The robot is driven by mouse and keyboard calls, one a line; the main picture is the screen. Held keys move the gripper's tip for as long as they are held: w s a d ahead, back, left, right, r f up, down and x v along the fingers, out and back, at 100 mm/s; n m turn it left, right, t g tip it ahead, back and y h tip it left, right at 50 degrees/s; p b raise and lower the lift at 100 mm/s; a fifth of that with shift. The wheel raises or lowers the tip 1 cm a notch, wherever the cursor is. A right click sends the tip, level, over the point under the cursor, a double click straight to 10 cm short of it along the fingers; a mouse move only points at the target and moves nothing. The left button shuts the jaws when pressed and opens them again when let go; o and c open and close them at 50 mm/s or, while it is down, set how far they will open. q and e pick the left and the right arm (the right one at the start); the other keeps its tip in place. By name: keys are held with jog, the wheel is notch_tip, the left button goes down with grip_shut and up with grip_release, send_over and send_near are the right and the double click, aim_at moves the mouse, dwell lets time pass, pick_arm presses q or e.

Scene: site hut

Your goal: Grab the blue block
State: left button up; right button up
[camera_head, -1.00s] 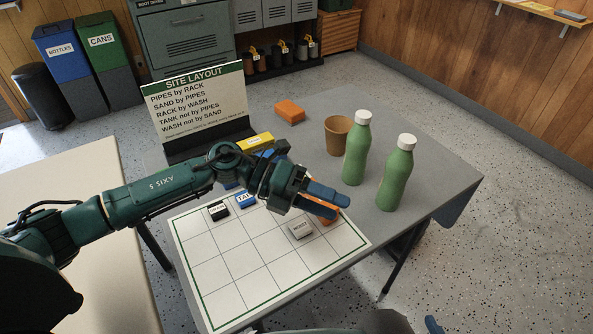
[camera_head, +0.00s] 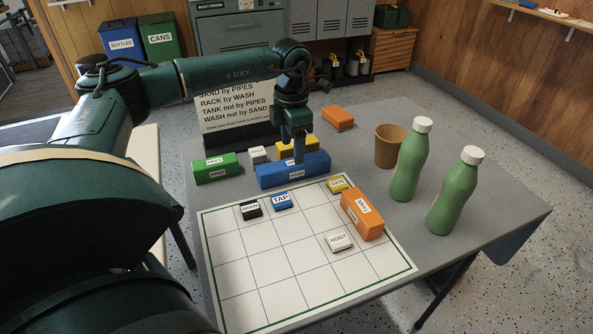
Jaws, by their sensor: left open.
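The long blue block (camera_head: 268,178) lies on the grey table just behind the white grid sheet (camera_head: 225,278), with a label on its front. My left gripper (camera_head: 298,157) points straight down over its middle, with the fingertips at the block's top; I cannot tell whether they touch it. The gripper is open, and the fingers partly hide the block. My right gripper is out of view.
An orange block (camera_head: 357,222) and small tiles, including a blue TAP tile (camera_head: 282,201), are on the sheet. Green (camera_head: 216,168) and yellow (camera_head: 284,147) blocks are near the blue one. A cup (camera_head: 389,147) and two green bottles (camera_head: 409,165) stand to the right.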

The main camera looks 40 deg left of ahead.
aim_at(294, 165)
pick_arm(q)
jog(key=f, duration=0.7)
jog(key=shift+w+f+b, duration=0.1)
jog(key=shift+w+b, duration=0.2)
jog(key=shift+b, duration=0.1)
jog(key=shift+c, duration=0.3)
jog(key=c, duration=1.1)
